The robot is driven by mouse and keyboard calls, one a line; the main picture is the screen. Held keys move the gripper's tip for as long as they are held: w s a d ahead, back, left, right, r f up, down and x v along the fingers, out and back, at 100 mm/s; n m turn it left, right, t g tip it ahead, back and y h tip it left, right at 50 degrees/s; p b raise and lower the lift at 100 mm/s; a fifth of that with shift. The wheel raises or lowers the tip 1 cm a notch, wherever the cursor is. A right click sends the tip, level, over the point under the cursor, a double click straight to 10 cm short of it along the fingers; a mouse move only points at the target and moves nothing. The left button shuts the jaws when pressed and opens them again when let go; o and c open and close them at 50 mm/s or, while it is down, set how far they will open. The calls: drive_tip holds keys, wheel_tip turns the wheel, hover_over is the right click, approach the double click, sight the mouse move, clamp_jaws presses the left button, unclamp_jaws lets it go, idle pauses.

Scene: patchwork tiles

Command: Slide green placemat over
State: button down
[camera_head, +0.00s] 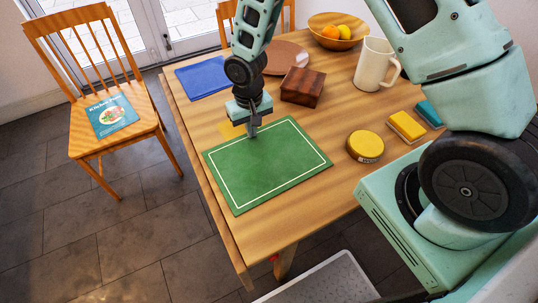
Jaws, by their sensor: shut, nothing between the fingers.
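The green placemat (268,166) with a thin white border line lies flat on the near left part of the wooden table (323,193). Its lower left side is close to the table's left edge. My gripper (253,135) points down over the placemat's far left side and is shut with nothing in it. Its tip is at or just above the mat's surface; I cannot tell if it touches. A small yellow patch (230,130) shows on the table beside the gripper, partly hidden by it.
Beyond the mat are a blue mat (203,80), a brown box (302,88), a plate (283,57), and a fruit bowl (338,42). To the right are a cream mug (373,68), a yellow tin (365,146), and yellow (407,126) and teal (430,114) sponges. A chair (115,137) stands left.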

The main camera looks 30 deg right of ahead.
drive_tip(key=shift+w+p, duration=0.3)
drive_tip(key=shift+w, duration=1.6)
drive_tip(key=shift+w+f, duration=0.15)
drive_tip(key=shift+w, duration=1.25)
wheel_tip(320, 180, up, 7)
drive_tip(key=p, duration=0.4)
drive_tip(key=shift+p, duration=0.4)
